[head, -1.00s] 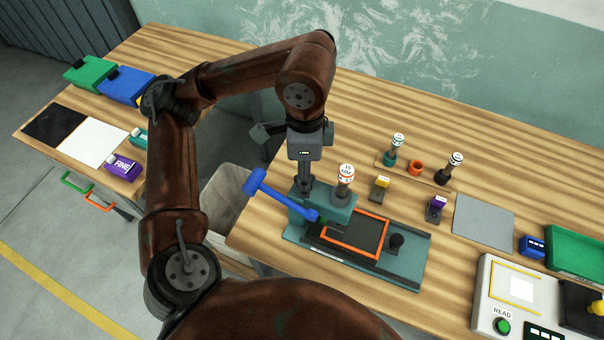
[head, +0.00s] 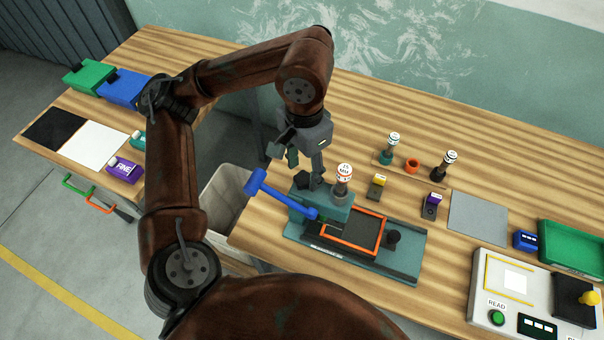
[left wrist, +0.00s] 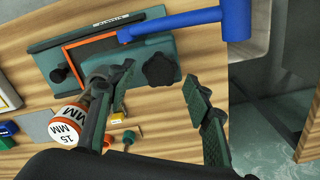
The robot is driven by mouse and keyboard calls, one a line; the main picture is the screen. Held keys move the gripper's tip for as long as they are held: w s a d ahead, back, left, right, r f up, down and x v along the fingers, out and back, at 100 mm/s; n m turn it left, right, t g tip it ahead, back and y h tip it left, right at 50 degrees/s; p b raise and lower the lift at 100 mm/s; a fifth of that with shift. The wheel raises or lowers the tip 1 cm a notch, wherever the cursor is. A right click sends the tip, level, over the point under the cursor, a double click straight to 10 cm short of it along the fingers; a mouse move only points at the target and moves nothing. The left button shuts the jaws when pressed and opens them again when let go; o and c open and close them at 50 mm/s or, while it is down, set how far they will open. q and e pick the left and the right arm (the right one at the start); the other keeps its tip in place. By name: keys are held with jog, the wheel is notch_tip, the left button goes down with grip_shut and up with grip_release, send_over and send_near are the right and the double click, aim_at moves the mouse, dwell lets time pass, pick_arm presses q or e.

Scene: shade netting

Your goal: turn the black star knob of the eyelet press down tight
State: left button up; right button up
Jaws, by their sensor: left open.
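The eyelet press has a teal body (head: 325,212), a blue lever (head: 280,195) and an orange-edged dark plate (head: 352,236). Its black star knob (head: 302,179) sits on top of the body, partly hidden in the head view. The left wrist view shows the star knob (left wrist: 161,69) clearly, with its lobes. My left gripper (head: 304,168) is open just above the knob, tilted. In the left wrist view, its fingers (left wrist: 158,80) are spread to either side of the knob's picture, with nothing between them. Whether a finger touches the press is unclear. My right gripper is not in view.
A die with a white, orange-ringed top (head: 344,178) stands close beside the knob. A smaller round black knob (head: 393,237) is on the press base. More dies (head: 445,165) stand behind, right. A reader box (head: 515,290) is at right. A bin (head: 220,195) stands left of the press.

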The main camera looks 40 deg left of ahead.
aim_at(304, 178)
pick_arm(q)
jog(key=n, duration=0.2)
jog(key=shift+n, duration=0.4)
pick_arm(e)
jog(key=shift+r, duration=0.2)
pick_arm(q)
jog(key=shift+f, duration=0.15)
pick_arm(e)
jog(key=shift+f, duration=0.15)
pick_arm(q)
jog(key=shift+f+b, duration=1.25)
jog(key=shift+f, duration=0.2)
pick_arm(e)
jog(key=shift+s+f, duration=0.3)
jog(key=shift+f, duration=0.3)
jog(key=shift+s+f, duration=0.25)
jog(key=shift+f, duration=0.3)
pick_arm(q)
jog(key=shift+c, duration=0.6)
grip_shut()
